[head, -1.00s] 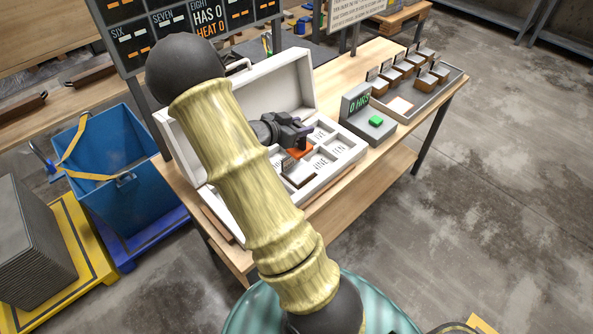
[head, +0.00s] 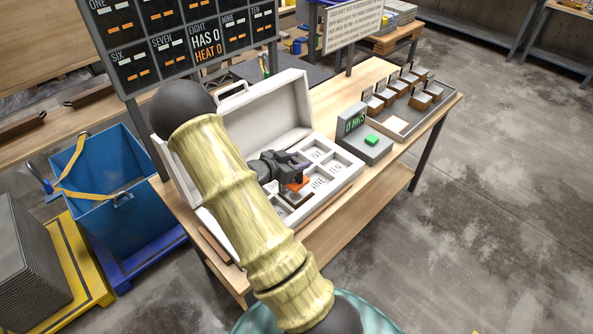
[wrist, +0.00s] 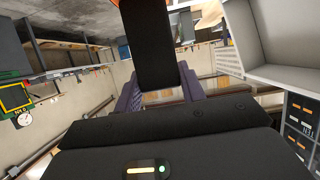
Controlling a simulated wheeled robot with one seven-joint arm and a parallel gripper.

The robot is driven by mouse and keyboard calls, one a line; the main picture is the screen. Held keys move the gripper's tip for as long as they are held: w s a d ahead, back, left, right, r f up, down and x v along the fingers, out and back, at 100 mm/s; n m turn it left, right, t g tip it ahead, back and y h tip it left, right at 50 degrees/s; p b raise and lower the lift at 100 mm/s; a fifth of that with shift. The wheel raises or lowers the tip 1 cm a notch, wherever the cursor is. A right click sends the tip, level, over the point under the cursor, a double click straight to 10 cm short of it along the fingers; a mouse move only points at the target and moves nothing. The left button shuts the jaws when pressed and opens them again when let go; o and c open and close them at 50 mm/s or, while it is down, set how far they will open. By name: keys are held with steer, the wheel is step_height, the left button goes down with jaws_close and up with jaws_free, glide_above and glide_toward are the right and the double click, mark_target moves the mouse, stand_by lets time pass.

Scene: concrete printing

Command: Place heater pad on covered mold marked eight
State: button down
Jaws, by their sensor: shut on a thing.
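My gripper (head: 301,172) is over the open white case (head: 345,183) on the workbench, pointing down to the right. A brown-edged block, seemingly a mold (head: 298,199), sits in a compartment just below the pad. Its mark is not readable; my gripper and arm hide part of this area. I cannot tell whether the pad touches it.
Empty compartments marked FIVE, NINE and TEN lie right of the pad. The case's raised lid (head: 265,110) stands behind. A grey box with a green button (head: 371,140) and a tray of small molds (head: 405,122) stand right. A board (head: 190,40) reads EIGHT, HAS 0, HEAT 0.

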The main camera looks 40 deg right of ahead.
steer(key=shift+f+p, duration=0.35)
steer(key=shift+f, duration=1.55)
steer(key=shift+f, duration=0.15)
steer(key=c, duration=0.8)
jaws_free()
steer(key=shift+c, duration=0.2)
steer(key=shift+a, duration=0.1)
steer(key=b+v, duration=0.2)
steer(key=v, duration=1)
steer(key=shift+b, duration=0.3)
